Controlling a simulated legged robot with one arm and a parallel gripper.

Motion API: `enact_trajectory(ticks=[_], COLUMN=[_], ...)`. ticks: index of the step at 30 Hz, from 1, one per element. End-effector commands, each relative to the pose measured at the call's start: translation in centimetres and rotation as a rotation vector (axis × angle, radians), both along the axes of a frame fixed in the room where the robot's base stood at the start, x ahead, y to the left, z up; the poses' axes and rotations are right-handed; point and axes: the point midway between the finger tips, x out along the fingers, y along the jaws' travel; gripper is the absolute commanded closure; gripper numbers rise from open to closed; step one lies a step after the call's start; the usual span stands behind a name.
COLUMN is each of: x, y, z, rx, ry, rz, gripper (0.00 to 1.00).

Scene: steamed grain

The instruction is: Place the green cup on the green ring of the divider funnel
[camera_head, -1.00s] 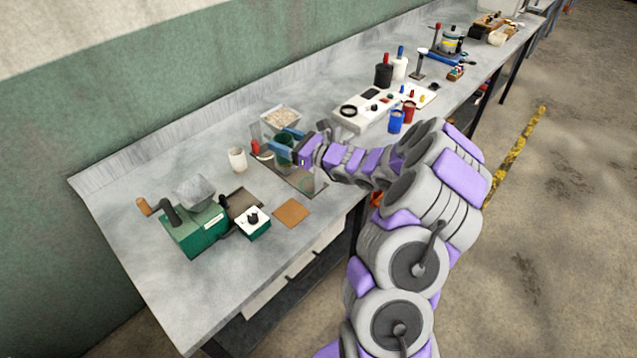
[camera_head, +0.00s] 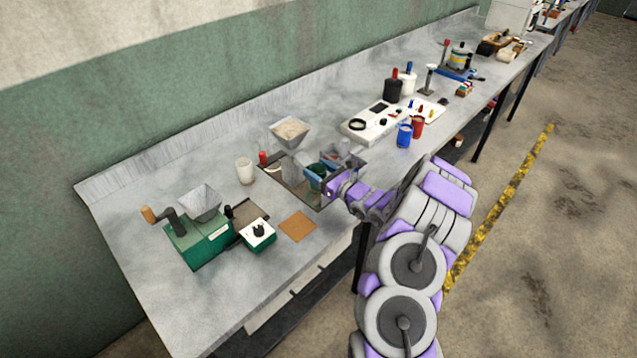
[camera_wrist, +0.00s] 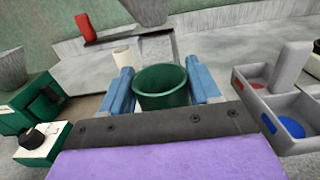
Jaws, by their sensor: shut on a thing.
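My gripper (camera_wrist: 160,92) has its blue fingers on either side of the green cup (camera_wrist: 162,88), shut on it. The cup is upright with its open rim facing up in the wrist view. In the head view the gripper (camera_head: 325,170) and the dark green cup (camera_head: 316,172) are at the front right of the divider funnel (camera_head: 291,132), whose grey hopper holds pale grain. The cup is apart from the hopper.
A grey two-part tray (camera_wrist: 247,92) with red and blue patches lies right of the cup. A red knob (camera_head: 263,158) and white cup (camera_head: 244,171) stand left of the divider. A green mill (camera_head: 200,240) and small green-white box (camera_head: 258,234) are further left.

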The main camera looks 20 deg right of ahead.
Motion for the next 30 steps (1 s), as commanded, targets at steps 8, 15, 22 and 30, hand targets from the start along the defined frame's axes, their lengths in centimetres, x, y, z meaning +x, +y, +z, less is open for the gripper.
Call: enact_trajectory(ticks=[8,15,22,30], x=[0.0,0.0,0.0,0.0], y=[0.0,0.0,0.0,0.0], z=[-2.3,-4.4,-4.4,-4.4], rx=[0.000,0.002,0.001,0.001], ry=[0.003,0.001,0.000,0.000], rz=[0.000,0.001,0.001,0.001], gripper=[0.83,0.83,0.83,0.15])
